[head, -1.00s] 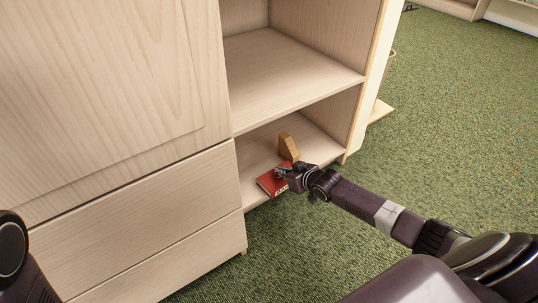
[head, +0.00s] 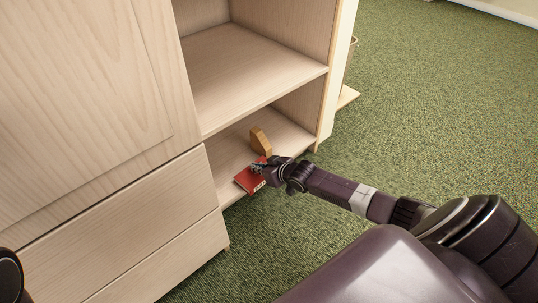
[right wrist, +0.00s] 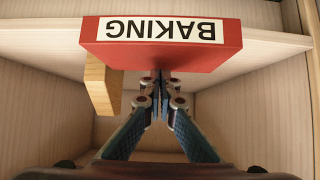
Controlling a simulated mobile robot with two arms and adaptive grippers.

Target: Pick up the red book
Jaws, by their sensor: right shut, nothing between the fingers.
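The red book (head: 245,183) lies flat on the bottom shelf of the cabinet, close to the shelf's front edge. In the right wrist view the book (right wrist: 160,56) appears upside down at the top, with a white label reading "BAKING". My right gripper (head: 259,168) is at the book, its arm reaching in from the right. In the right wrist view its fingers (right wrist: 160,76) are together and empty, with the tips beside the book's red face; whether they touch it I cannot tell. My left gripper is out of view.
A tan wooden block (head: 261,142) stands on the same shelf just behind the book, and it also shows in the right wrist view (right wrist: 101,85). The upper shelf (head: 248,75) overhangs them. Drawers (head: 125,215) close off the left. Green carpet (head: 430,110) is open at right.

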